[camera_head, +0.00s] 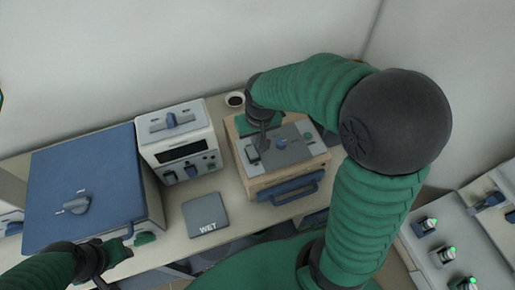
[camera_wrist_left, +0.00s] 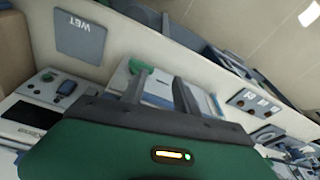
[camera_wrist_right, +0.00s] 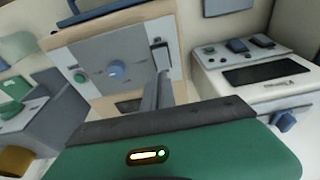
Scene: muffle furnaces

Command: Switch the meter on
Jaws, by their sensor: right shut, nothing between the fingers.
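A wooden-cased unit with a grey top panel (camera_head: 295,147) stands right of centre; it also shows in the right wrist view (camera_wrist_right: 92,60). My left gripper (camera_wrist_left: 158,85) is open and empty, low at the left by the blue-topped furnace (camera_head: 95,185).
A white unit with a dark display (camera_head: 180,150) stands between the furnace and the wooden-cased unit. A grey WET plate (camera_head: 205,214) lies on the bench in front. A small dark cup (camera_head: 235,100) stands behind. Panels with green-lit knobs (camera_head: 447,254) are at the right.

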